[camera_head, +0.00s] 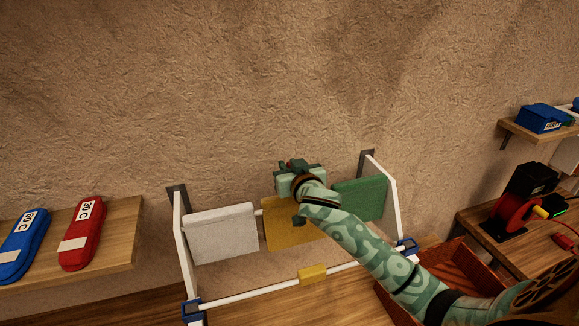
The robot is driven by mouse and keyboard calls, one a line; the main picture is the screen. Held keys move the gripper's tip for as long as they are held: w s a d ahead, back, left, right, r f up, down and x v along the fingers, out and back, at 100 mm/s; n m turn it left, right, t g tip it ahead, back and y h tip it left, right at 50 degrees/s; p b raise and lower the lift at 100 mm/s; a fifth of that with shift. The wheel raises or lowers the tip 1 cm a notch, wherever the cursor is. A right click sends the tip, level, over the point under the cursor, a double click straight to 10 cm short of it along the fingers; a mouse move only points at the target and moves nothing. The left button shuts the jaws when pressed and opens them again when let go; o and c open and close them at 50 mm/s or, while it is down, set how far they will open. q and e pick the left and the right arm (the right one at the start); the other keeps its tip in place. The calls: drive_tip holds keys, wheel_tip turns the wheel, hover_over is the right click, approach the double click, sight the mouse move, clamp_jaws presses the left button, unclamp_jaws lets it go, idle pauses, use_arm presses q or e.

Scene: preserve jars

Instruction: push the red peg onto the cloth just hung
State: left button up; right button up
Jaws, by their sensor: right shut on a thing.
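My right gripper (292,166) is at the back rail of the rack, above the yellow cloth (284,236). It is shut on the red peg (283,164), of which only a small red bit shows at the fingers. The yellow cloth hangs between a white cloth (222,234) on the left and a green cloth (362,200) on the right. My gripper and wrist hide the top of the yellow cloth, so I cannot tell whether the peg touches it. My left gripper is not in view.
The rack's white front rail (255,295) carries a small yellow piece (312,273). A shelf on the left holds a blue (24,247) and a red (81,235) case. A reddish-brown crate (470,268) and a black-and-red device (518,205) stand right. The wall is close behind.

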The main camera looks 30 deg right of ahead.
drive_tip(key=shift+p, duration=0.3)
drive_tip(key=shift+s+f+b, duration=0.15)
drive_tip(key=shift+f+b, duration=0.35)
drive_tip(key=shift+f, duration=0.4)
drive_tip(key=shift+s+f+b, duration=0.15)
drive_tip(key=shift+f+b, duration=0.35)
drive_tip(key=shift+f, duration=0.35)
drive_tip(key=o, duration=0.9)
drive_tip(key=shift+s+a, duration=0.1)
drive_tip(key=b+v, duration=0.1)
drive_tip(key=v, duration=1.5)
drive_tip(key=shift+s, duration=0.1)
